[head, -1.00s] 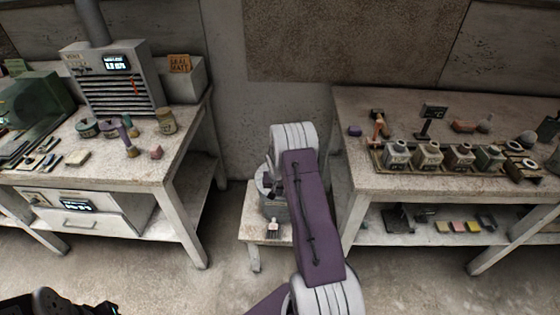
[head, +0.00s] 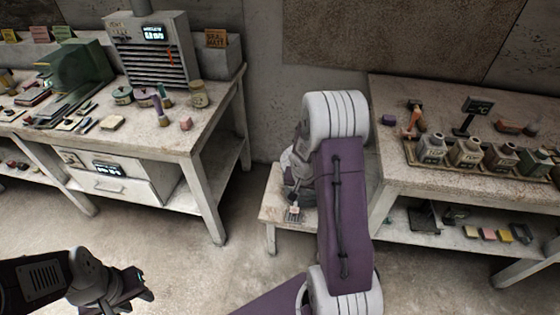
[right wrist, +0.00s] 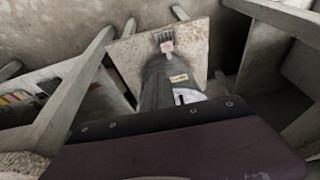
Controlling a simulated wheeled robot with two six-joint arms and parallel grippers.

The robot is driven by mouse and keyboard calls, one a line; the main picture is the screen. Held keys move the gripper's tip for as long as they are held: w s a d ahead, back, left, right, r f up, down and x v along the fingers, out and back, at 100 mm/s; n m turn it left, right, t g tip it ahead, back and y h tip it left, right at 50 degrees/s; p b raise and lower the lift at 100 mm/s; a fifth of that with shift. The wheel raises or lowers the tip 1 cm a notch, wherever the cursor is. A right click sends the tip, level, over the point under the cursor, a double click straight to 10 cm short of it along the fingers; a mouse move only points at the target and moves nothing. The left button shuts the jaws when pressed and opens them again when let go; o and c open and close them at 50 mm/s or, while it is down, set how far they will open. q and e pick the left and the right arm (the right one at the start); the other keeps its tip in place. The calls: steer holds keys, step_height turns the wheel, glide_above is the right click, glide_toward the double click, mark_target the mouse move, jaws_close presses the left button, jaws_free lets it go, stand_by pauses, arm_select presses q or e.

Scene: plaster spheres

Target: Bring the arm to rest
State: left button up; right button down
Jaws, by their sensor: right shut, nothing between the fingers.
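My right arm (head: 343,200), purple with pale grey joints, stands folded in the middle of the head view, in front of the gap between two benches. That view shows a purple arm link (right wrist: 175,150) of mine across the bottom. My left gripper (head: 142,287), dark with a small cyan light, is at the lower left of the head view, above the floor and clear of the benches. I cannot tell how its fingers stand.
The left bench (head: 205,130) holds jars and a slatted cabinet (head: 158,60). The right bench (head: 385,160) holds a row of bottles. Floor is bare between.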

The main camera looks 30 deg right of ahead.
steer(key=w+a+r+n+t+p, duration=0.25)
steer(key=a+r+p, duration=0.55)
steer(key=r, duration=0.6)
steer(key=s+a+r+n+g+y+p, duration=0.1)
steer(key=s+a+r+n+g+y, duration=0.1)
steer(key=s+a+r, duration=0.5)
steer(key=s+a+f+n+g, duration=0.2)
steer(key=s+f+n, duration=0.1)
steer(key=s, duration=0.5)
steer(key=shift+s+a+f, duration=0.3)
steer(key=shift+a+f, duration=0.05)
steer(key=shift+f, duration=0.45)
steer(key=shift+w+n, duration=0.1)
steer(key=shift+n, duration=0.15)
